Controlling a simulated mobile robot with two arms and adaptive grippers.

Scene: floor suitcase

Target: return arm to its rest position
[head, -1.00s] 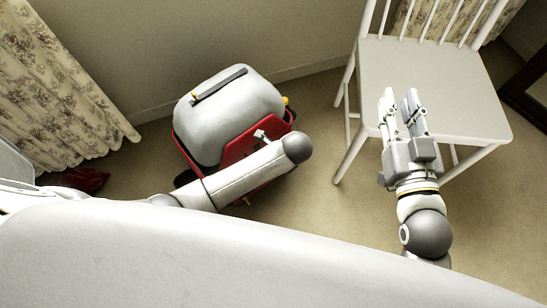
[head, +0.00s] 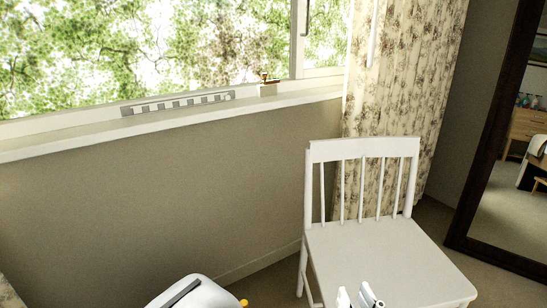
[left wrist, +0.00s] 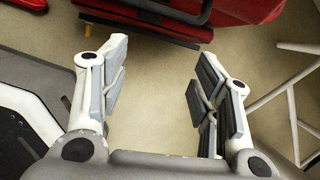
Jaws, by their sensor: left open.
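In the left wrist view a red body with a dark handle (left wrist: 245,10) lies at the top, beyond the fingers. My left gripper (left wrist: 162,75) is open and empty over bare floor, apart from the red body.
A white chair (head: 375,255) stands at right centre in the head view. Behind it are a floral curtain (head: 400,90) and a dark-framed mirror (head: 500,130). A window sill (head: 180,118) runs along the wall. Bare floor (left wrist: 160,125) lies below the left gripper.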

